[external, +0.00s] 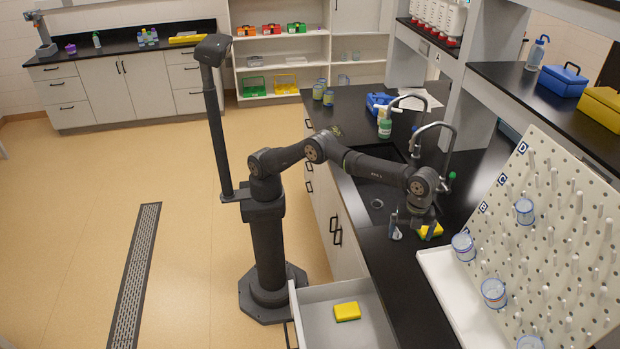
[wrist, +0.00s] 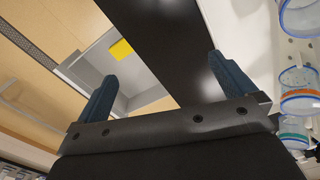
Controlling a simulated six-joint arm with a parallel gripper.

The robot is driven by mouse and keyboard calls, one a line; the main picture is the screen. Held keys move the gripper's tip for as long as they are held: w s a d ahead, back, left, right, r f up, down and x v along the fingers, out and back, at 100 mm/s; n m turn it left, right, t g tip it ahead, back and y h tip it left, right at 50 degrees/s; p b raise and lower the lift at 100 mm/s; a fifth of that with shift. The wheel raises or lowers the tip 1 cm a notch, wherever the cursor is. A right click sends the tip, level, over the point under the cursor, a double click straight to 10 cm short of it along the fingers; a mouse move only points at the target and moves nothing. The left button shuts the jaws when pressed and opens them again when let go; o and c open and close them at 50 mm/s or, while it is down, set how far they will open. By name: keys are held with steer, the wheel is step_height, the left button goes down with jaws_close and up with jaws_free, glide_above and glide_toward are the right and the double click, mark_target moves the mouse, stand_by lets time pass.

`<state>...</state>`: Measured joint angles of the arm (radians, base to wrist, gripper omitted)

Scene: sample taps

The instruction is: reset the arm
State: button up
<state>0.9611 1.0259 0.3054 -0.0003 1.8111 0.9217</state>
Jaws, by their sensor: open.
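My arm (external: 365,165) reaches from its dark pedestal over the black counter, bent at the elbow. My gripper (external: 413,226) points down above the counter, beside the sink (external: 375,200) and left of the pegboard. In the wrist view its two blue-grey fingers (wrist: 165,75) stand wide apart with nothing held between them. The black counter (wrist: 165,40) shows between and beyond them. A yellow sponge (external: 431,231) lies on the counter close to the gripper in the external view; whether a finger touches it is unclear.
A pegboard (external: 540,220) with several cups stands right, above a white tray (external: 450,300). An open drawer (external: 315,310) holds a yellow sponge (external: 347,311), also seen in the wrist view (wrist: 122,49). Curved taps (external: 447,130) rise near my forearm. A shelf (external: 530,95) overhangs the right. Floor left is clear.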

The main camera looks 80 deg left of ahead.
steer(key=w+a+r, duration=0.4)
steer(key=w+a, duration=0.1)
steer(key=a, duration=0.3)
steer(key=w+a+r+m, duration=0.1)
steer(key=w+a+r, duration=0.4)
steer(key=a, duration=0.4)
steer(key=w+a+r, duration=0.5)
steer(key=a, duration=0.4)
steer(key=shift+a+r+m, duration=0.15)
steer(key=shift+a+m, duration=0.05)
steer(key=shift+m, duration=0.2)
